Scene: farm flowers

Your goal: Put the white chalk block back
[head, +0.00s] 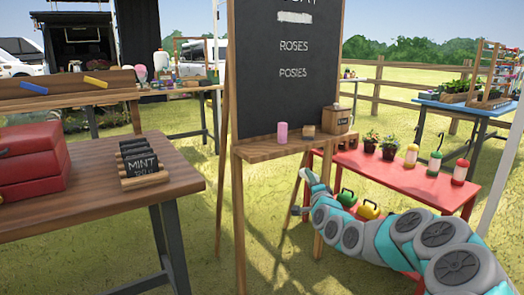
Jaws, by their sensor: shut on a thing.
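My gripper (309,176) is at the end of my arm, below the ledge of the chalkboard easel, near its right front leg. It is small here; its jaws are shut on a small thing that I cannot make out. I cannot pick out a white chalk block for certain. The easel ledge (262,149) bears a pink cylinder (282,132), a small tan block (308,130) and a wooden box (337,120) with a dark label. The chalkboard (270,80) has a white bar (295,17) above the words ROSES and POSIES; I cannot tell whether it is a mark.
A brown table (100,190) at left bears red boxes (30,155) and small black signs (143,160). A blue table (470,107) stands far right. Grass between brown table and easel is clear.

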